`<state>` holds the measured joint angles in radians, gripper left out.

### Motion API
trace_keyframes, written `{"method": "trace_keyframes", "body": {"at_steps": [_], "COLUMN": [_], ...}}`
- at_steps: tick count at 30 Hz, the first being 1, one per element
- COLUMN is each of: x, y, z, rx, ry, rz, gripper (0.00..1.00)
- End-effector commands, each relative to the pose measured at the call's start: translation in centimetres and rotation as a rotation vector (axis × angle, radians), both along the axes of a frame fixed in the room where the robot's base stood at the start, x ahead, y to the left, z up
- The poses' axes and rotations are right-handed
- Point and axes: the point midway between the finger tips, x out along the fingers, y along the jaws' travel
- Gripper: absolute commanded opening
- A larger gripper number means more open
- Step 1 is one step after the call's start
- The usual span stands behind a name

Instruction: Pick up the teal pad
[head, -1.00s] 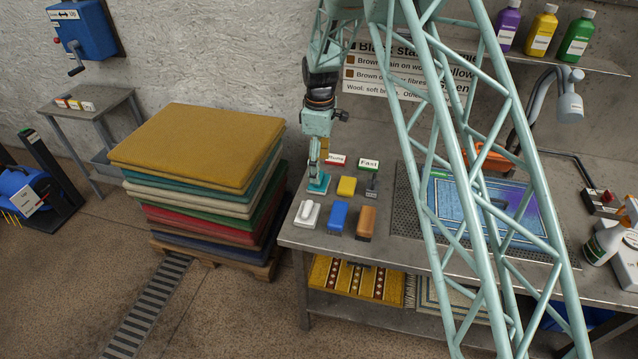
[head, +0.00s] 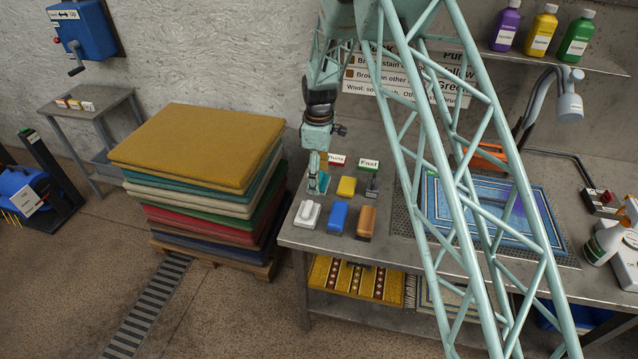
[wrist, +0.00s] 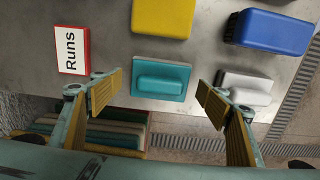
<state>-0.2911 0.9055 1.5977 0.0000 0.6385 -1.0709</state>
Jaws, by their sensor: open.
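The teal pad (wrist: 160,80) lies flat on the metal bench in the wrist view, a square base with a raised grip bar on top. My gripper (wrist: 155,95) is open, with its yellow-padded fingers spread to the left and right of the pad. Nothing is between the fingertips, and the pad appears below them, apart from both. In the head view my gripper (head: 316,178) hangs over the back left part of the bench and mostly covers the teal pad (head: 323,184).
An orange-brown brush (head: 366,221) is farther right. A tall rug stack (head: 190,150) stands left of the bench.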

Motion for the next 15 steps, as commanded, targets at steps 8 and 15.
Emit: {"method": "trace_keyframes", "body": {"at_steps": [8,15], "x": [0.0,0.0], "y": [0.0,0.0], "z": [0.01,0.01], "rx": [0.0,0.0], "ry": [0.0,0.0], "rz": [0.0,0.0], "gripper": [0.69,0.48]}}
